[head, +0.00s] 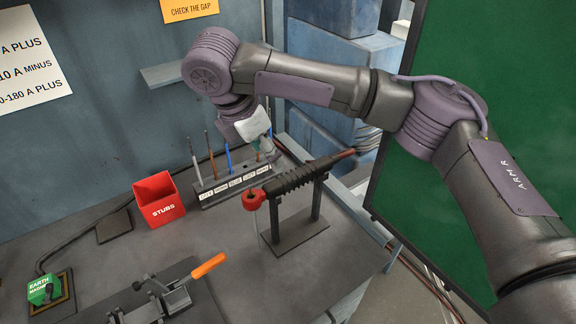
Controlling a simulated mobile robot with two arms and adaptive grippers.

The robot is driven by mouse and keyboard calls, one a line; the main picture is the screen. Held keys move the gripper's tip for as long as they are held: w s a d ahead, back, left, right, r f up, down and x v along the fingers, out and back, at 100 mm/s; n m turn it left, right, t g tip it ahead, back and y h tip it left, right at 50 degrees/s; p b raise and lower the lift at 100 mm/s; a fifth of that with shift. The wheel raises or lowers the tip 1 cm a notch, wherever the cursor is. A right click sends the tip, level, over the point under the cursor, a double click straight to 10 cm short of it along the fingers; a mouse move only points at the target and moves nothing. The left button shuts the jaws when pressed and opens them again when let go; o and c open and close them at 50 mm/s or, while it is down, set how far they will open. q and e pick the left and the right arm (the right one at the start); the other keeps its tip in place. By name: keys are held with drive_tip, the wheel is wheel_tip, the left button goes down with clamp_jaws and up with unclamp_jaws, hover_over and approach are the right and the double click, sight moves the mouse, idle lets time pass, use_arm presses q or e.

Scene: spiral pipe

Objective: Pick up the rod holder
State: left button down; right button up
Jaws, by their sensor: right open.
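The rod holder (296,180) has a black ribbed handle and a red head. It lies across a dark two-post stand (293,236) on the bench, its red head toward the left and a reddish-brown cable running off its far right end. My right gripper (267,150) is open and points down, above and behind the rod holder, apart from it in the picture. It overlaps the right end of the rod rack, and its fingertips are small and partly hidden. My left gripper is not in view.
A labelled rack (235,184) of thin coloured rods stands behind. A red STUBS bin (158,199) is left of it. An orange-handled clamp (180,290) and green earth magnet (43,290) are in front. A green panel (480,50) stands right.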

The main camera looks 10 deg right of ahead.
drive_tip(key=w+r, duration=0.1)
hover_over(292, 175)
drive_tip(key=s+a, duration=0.1)
drive_tip(key=a, duration=0.1)
wheel_tip(292, 175, down, 6)
drive_tip(key=shift+s+f, duration=0.1)
drive_tip(key=shift+f, duration=0.05)
drive_tip(key=shift+d+f, duration=0.15)
drive_tip(key=shift+f, duration=0.15)
drive_tip(key=shift+w+f+p, duration=0.2)
drive_tip(key=shift+p, duration=0.15)
drive_tip(key=p+x, duration=0.2)
drive_tip(key=x, duration=0.2)
drive_tip(key=shift+w+d+f, duration=0.1)
drive_tip(key=shift+d, duration=0.15)
drive_tip(key=shift+w+f, duration=0.1)
drive_tip(key=shift+f, duration=0.2)
drive_tip(key=c, duration=0.4)
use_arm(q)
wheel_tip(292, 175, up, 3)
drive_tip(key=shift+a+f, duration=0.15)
use_arm(e)
drive_tip(key=shift+r, duration=0.1)
clamp_jaws()
